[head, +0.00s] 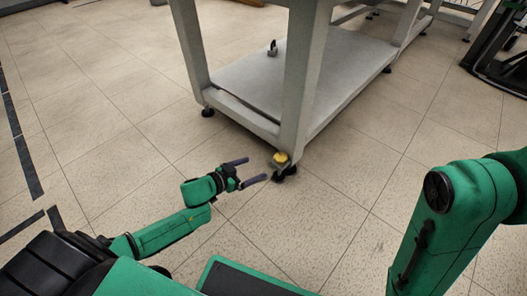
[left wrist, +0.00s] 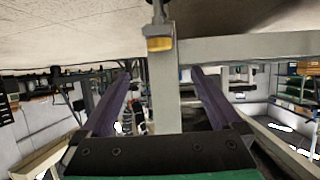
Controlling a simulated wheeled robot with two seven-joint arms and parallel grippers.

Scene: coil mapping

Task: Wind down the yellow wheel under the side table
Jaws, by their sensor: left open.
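The yellow wheel (head: 281,157) sits low on the near leg of the grey side table (head: 301,85), just above a black foot (head: 285,172) on the floor. My left gripper (head: 257,169) is open and empty, its dark fingers pointing right at the wheel from a short way to its left. In the left wrist view, the picture is upside down, with the floor at the top. There the yellow wheel (left wrist: 160,43) shows beyond the fingers of the left gripper (left wrist: 161,70), roughly centred between them and apart from both. My right gripper is out of view.
The table's low shelf (head: 262,80) carries a small dark object (head: 272,48). My right arm (head: 460,215) fills the lower right of the head view. The tiled floor (head: 110,100) left of the table is clear. Shelving with bins (left wrist: 300,85) shows in the left wrist view.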

